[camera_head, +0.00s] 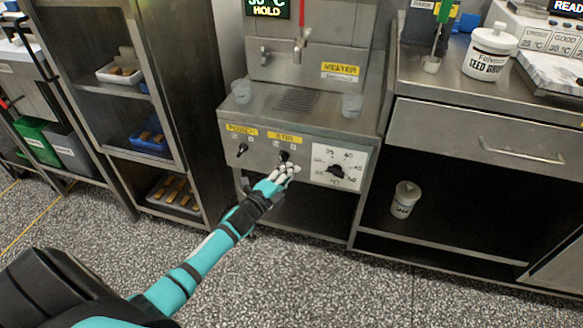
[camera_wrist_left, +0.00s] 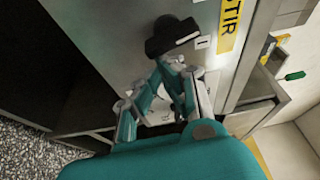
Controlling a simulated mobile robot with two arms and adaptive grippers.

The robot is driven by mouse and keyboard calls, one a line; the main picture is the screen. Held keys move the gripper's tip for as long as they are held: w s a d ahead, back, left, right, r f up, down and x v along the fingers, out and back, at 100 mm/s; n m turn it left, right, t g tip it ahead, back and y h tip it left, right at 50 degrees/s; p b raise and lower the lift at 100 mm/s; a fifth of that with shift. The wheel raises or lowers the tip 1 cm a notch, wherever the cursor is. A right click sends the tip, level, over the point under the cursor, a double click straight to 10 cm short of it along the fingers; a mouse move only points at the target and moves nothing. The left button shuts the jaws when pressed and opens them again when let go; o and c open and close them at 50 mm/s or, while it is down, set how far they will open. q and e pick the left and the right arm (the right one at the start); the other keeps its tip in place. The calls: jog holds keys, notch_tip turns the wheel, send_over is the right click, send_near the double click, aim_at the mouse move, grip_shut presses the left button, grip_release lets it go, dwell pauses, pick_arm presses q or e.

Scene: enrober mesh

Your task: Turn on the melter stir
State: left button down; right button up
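The melter (camera_head: 300,105) is a steel unit with a yellow MELTER label and a sloping front panel. Its black stir knob (camera_head: 284,156) sits under the yellow STIR label (camera_head: 285,137); it also shows in the left wrist view (camera_wrist_left: 172,38). My left gripper (camera_head: 289,168) is right at the knob, just below it in the head view. In the left wrist view its fingers (camera_wrist_left: 172,66) converge and look shut, tips close under the knob; whether they touch it I cannot tell. My right gripper is out of view.
A black switch (camera_head: 242,149) under a POWER label is left of the stir knob, and a temperature dial (camera_head: 336,170) is right. Clear cups (camera_head: 352,105) stand on the melter's ledge. A steel rack (camera_head: 125,95) stands left, a counter (camera_head: 480,95) right.

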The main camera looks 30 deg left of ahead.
pick_arm(q)
jog(key=shift+a+f+m+g+p, duration=0.2)
jog(key=shift+m+p, duration=0.2)
jog(key=shift+m, duration=0.15)
jog(key=shift+a+f+m+g+p, duration=0.1)
jog(key=shift+m+g+p, duration=0.1)
jog(key=shift+m+p, duration=0.25)
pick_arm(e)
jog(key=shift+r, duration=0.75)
pick_arm(q)
jog(key=m, duration=0.1)
jog(key=a+m+g+p, duration=0.1)
jog(key=shift+s+f+m+y, duration=0.15)
jog(key=shift+f+m+y, duration=0.15)
jog(key=shift+m+y, duration=0.1)
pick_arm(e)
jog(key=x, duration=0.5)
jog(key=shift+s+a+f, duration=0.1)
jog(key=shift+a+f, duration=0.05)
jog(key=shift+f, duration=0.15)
pick_arm(q)
jog(key=shift+d+f, duration=0.1)
jog(key=shift+d, duration=0.05)
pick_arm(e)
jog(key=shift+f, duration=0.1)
